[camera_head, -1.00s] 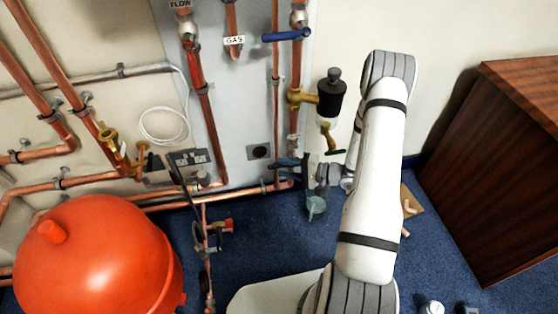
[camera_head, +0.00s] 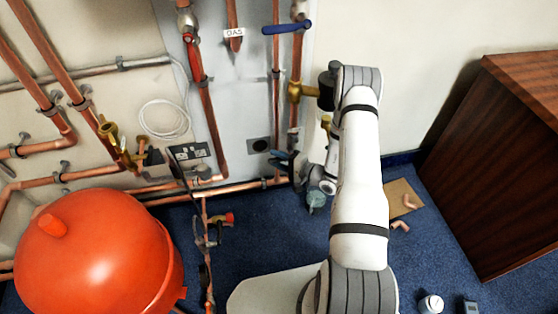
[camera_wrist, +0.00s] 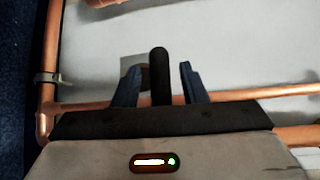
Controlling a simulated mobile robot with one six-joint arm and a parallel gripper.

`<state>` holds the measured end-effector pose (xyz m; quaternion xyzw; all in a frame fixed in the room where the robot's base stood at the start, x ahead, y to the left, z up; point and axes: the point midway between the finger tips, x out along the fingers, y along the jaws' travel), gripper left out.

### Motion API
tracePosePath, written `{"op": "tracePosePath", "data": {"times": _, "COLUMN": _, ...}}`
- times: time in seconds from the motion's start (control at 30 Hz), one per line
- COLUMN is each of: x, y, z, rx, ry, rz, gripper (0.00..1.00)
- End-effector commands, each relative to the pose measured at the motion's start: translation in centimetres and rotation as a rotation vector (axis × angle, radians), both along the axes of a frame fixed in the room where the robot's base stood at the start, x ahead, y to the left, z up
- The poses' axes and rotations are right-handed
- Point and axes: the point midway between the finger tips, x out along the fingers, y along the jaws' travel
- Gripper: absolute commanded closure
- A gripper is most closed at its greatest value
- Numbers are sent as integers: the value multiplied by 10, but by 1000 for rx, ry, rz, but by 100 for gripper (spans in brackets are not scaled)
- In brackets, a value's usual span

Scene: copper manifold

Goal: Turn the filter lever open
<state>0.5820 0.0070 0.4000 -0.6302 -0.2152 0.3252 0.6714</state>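The filter (camera_head: 328,75) is a black canister on a brass fitting on the pipe right of the wall board, partly hidden by my arm. A bit of brass (camera_head: 326,122) shows below it; the lever's black handle is hidden there in the head view. My gripper (camera_head: 286,162) is low and left of the filter, in front of the pipes near the floor. In the wrist view its two blue-grey fingers (camera_wrist: 159,84) are apart. A dark round-ended rod (camera_wrist: 158,72) stands between them, with gaps at both sides; I cannot tell whether it is the lever.
Copper pipes (camera_wrist: 240,97) run close behind the fingers. A blue-handled valve (camera_head: 287,28) is above the gripper. An orange tank (camera_head: 95,255) stands at the left and a brown wooden cabinet (camera_head: 510,160) at the right.

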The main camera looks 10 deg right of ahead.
Motion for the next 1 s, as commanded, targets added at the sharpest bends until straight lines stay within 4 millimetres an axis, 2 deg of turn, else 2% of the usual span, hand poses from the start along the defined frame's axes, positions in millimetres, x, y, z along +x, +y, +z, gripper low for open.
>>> {"op": "tracePosePath", "data": {"times": 0.23, "x": 1, "y": 0, "z": 0, "rx": 0, "ry": 0, "rz": 0, "gripper": 61}}
{"op": "tracePosePath", "data": {"times": 0.7, "x": 0, "y": 0, "z": 0, "rx": 1, "ry": 1, "rz": -1, "gripper": 100}}
{"op": "tracePosePath", "data": {"times": 1.0, "x": 0, "y": 0, "z": 0, "rx": 1, "ry": 1, "rz": -1, "gripper": 100}}
